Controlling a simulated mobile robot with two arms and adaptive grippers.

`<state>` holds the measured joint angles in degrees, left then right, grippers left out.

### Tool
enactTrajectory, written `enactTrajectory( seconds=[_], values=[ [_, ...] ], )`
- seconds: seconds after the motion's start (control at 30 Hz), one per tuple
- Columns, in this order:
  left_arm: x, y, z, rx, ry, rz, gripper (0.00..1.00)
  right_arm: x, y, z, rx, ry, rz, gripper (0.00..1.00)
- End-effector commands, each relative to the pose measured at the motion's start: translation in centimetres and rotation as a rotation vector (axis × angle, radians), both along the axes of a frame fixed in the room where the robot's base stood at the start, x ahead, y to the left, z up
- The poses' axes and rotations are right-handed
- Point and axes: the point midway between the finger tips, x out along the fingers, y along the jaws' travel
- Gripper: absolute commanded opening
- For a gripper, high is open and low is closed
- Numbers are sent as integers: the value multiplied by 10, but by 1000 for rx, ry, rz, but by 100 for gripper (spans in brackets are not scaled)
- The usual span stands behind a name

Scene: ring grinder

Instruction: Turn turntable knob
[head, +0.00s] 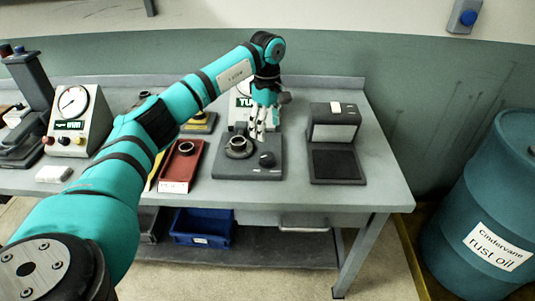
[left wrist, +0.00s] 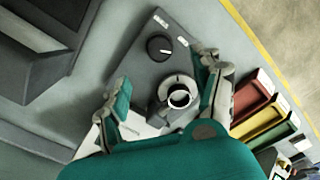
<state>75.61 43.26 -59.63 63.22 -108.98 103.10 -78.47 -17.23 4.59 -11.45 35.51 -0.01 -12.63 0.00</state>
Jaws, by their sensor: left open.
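The turntable unit (head: 248,172) is a dark grey box on the bench, with a round turntable (head: 238,152) bearing a metal ring (head: 237,142). The black turntable knob (head: 267,159) sits to the right of the turntable. In the left wrist view the knob (left wrist: 159,47) lies beyond the ring (left wrist: 179,97), on the unit's dark top. My left gripper (head: 263,122) is above the back of the unit. Its fingers (left wrist: 164,76) are spread and empty, one on each side of the turntable in the wrist view. The knob is apart from both fingers. My right gripper is not seen.
A red tray (head: 180,172) holding a ring stands left of the unit. A black device (head: 334,143) stands to its right, with bare bench between. A dial gauge (head: 76,120) is at the far left. A blue barrel (head: 485,200) stands right of the bench.

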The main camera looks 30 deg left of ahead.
Motion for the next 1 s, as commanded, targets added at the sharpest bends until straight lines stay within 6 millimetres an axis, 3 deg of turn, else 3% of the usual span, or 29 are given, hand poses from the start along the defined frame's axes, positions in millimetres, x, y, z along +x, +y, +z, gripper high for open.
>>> enactTrajectory(
  seconds=[0.3, 0.5, 0.7, 0.97, 1.0],
  values=[
    [0, -1, -69, -2, 3, -1, 67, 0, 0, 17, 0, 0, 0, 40],
    [0, -1, -100, -1, 1, 0, 67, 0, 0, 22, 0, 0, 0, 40],
    [0, -1, -114, -2, -1, -1, 67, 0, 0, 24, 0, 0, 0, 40],
    [0, -1, -115, -1, -2, -1, 67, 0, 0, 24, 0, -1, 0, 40],
    [0, -1, -115, -1, -2, -1, 63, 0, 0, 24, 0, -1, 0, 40]
  ],
)
